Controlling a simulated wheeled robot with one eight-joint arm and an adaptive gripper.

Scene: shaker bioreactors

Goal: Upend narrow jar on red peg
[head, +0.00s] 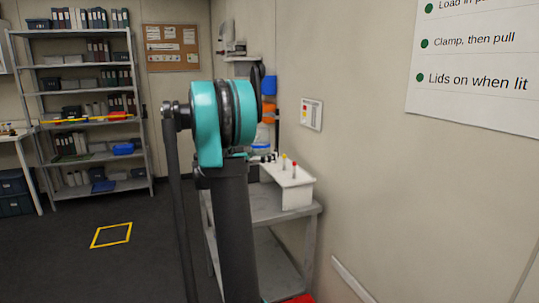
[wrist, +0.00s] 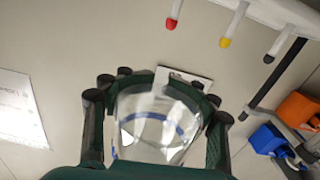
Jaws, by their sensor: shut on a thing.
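My gripper (wrist: 157,100) is shut on a clear glass jar (wrist: 150,128) with a blue line around it, seen low in the wrist view. Dark fingers stand on both sides of the jar. The red peg (wrist: 172,23), white with a red tip, is at the top of the wrist view, beyond the jar and apart from it. In the head view the red peg (head: 294,168) stands upright on a white rack (head: 297,194). My arm hides the gripper and the jar in the head view. Which way the jar's mouth faces, I cannot tell.
A yellow-tipped peg (wrist: 227,40) and a black-tipped peg (wrist: 269,57) stand beside the red one. The rack is on a grey table (head: 262,207) against the wall. Orange (wrist: 299,110) and blue bins (wrist: 268,138) are nearby. A shelf unit (head: 88,130) stands at the far left.

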